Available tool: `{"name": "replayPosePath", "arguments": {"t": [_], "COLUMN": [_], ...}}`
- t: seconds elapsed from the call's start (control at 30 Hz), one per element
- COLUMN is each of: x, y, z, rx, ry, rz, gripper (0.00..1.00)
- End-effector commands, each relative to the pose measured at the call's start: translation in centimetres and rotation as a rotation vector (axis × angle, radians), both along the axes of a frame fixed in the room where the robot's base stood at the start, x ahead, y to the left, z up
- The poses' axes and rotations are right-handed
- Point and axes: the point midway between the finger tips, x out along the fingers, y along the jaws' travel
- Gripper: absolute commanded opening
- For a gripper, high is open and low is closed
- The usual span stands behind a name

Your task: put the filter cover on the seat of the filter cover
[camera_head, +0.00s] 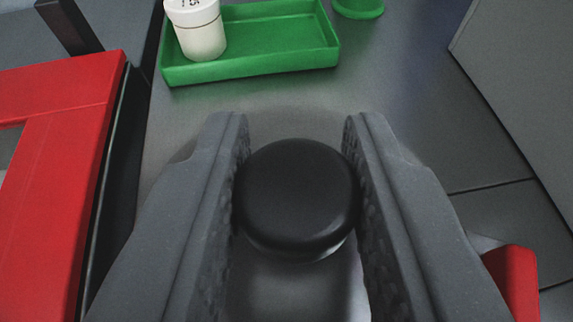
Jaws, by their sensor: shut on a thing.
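A round black cap (298,192), which looks like the filter cover, sits between the two grey fingers of my gripper (298,180). The fingers press on its left and right sides, so my gripper is shut on it. Its smooth domed top faces the camera. A blurred grey shape shows below it between the fingers; I cannot tell whether the cover touches it. I cannot make out the seat of the filter cover in this view.
A green tray (270,60) lies ahead on the grey surface, with a white bottle (197,30) in it. A green round object (358,8) is at the top edge. A red frame (60,150) stands at the left, and a red part (515,280) at the lower right.

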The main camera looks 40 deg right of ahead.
Motion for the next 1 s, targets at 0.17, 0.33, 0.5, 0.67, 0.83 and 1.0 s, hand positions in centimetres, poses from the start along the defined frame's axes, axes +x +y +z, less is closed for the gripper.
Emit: {"name": "replayPosePath", "arguments": {"t": [0.17,0.33,0.5,0.67,0.83,1.0], "x": [0.0,0.0,0.0,0.0,0.0,0.0], "y": [0.0,0.0,0.0,-0.1,-0.1,0.0], "z": [-1.9,-3.3,-4.6,-5.7,-6.2,-6.1], "rx": [-0.001,-0.001,0.002,0.0,0.0,-0.001], "ry": [-0.001,0.001,0.002,0.001,0.0,-0.001], "rz": [0.0,0.0,-0.001,-0.001,-0.001,-0.001], "gripper": [0.0,0.0,0.0,0.0,0.0,0.0]}}
